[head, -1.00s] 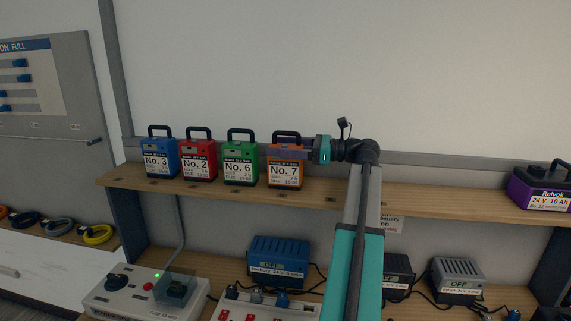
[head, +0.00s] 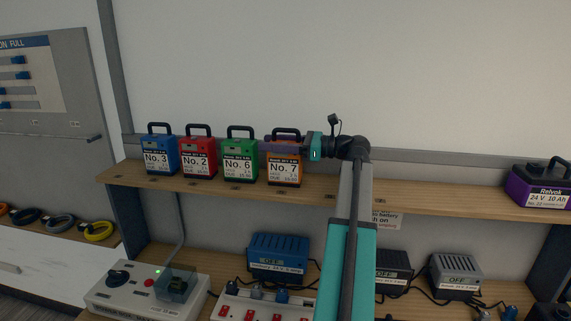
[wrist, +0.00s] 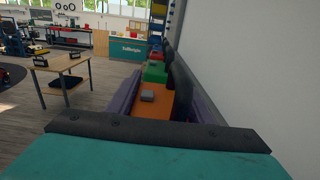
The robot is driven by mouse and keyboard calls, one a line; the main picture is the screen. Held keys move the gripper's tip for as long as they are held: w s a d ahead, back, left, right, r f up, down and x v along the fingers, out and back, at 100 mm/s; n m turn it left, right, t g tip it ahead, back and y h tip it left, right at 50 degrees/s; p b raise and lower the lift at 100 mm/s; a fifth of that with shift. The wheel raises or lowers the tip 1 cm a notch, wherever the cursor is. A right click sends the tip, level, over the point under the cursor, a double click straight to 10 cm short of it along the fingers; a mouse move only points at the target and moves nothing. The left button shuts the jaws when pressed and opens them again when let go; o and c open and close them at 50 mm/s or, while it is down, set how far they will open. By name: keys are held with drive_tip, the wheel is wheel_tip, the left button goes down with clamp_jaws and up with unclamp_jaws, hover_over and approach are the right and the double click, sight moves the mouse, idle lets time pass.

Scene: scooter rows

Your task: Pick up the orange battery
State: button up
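The orange battery (head: 284,171), labelled No. 7 with a black handle on top, stands upright on the wooden shelf. It is the rightmost in a row of batteries. My gripper (head: 270,147) reaches in from the right, level with the battery's upper part, one purple finger passing across its front. In the wrist view the orange top (wrist: 155,108) and black handle lie between my two purple fingers, one on each side. The fingers look open around the battery; small gaps beside it are hard to judge.
A green battery (head: 239,162) stands close to the left, then red (head: 198,160) and blue (head: 159,158) ones. A purple battery (head: 540,188) sits far right. The shelf (head: 430,203) between is bare. Chargers (head: 280,258) and a switch box (head: 130,290) stand below.

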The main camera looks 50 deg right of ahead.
sight(273, 131)
clamp_jaws()
drive_tip(key=shift+r, duration=0.1)
drive_tip(key=shift+r, duration=0.1)
drive_tip(key=shift+r+b, duration=0.6)
drive_tip(key=shift+r, duration=0.85)
drive_tip(key=shift+s+r, duration=0.15)
drive_tip(key=shift+r, duration=0.05)
drive_tip(key=s+d+r+b, duration=0.1)
drive_tip(key=s+d+b, duration=0.1)
drive_tip(key=s, duration=1.3)
drive_tip(key=shift+s+d+r+b, duration=0.15)
drive_tip(key=shift+s+r+b, duration=0.1)
drive_tip(key=shift+b, duration=0.45)
